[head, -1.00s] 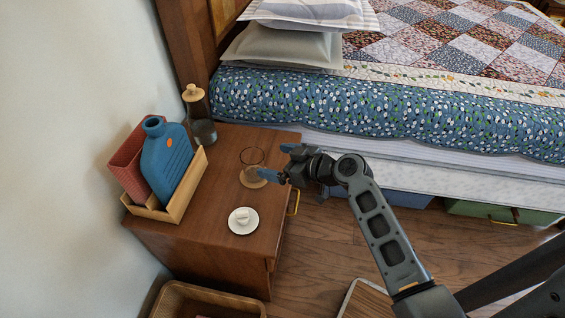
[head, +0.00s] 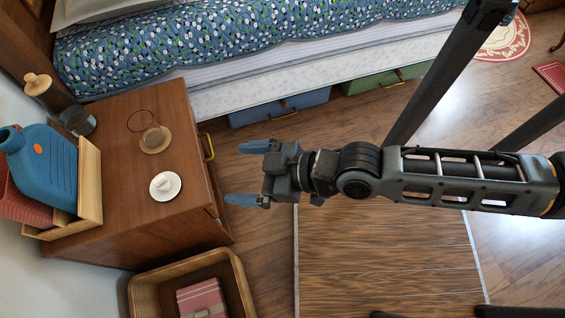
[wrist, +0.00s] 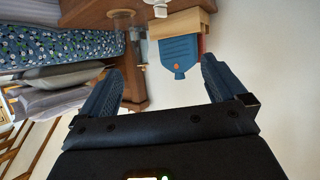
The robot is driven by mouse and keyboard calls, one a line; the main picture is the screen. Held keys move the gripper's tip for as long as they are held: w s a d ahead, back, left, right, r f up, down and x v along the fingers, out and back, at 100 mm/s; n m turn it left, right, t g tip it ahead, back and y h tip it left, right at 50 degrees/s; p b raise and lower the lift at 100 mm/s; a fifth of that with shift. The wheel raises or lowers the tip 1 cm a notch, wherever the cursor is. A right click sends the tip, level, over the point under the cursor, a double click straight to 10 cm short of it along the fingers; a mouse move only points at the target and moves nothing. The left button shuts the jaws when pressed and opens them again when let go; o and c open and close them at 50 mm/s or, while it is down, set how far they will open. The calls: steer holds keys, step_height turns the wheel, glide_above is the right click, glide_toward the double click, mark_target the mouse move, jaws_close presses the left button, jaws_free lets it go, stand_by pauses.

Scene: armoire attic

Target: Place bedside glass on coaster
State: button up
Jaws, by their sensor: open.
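The clear bedside glass (head: 141,121) stands upright on the nightstand, with its thin dark rim showing. Its base appears to rest on the round tan coaster (head: 155,146), within the coaster's edge. My gripper (head: 234,173) is open and empty, to the right of the nightstand, with its blue fingers pointing left toward it. It is clear of the glass and the coaster. In the wrist view the two fingers (wrist: 160,90) are spread with nothing between them up close.
The nightstand (head: 122,188) also holds a white saucer (head: 158,192) with a small white item, a dark carafe (head: 77,121) with a wooden stopper, and a wooden holder (head: 90,185) with a blue bottle (head: 45,165). A wooden bin (head: 240,285) stands below. The bed (head: 260,85) is behind.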

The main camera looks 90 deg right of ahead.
steer(key=s+a+r+t+y, duration=0.1)
steer(key=s+a+r, duration=0.1)
steer(key=r, duration=0.3)
steer(key=s+a+r+n+t+y, duration=0.1)
steer(key=s+a+r, duration=0.1)
steer(key=s+r, duration=0.2)
step_height(320, 180, up, 2)
steer(key=shift+s+a+r+n, duration=0.1)
steer(key=shift+s+a+n, duration=0.2)
steer(key=shift+s+a, duration=0.05)
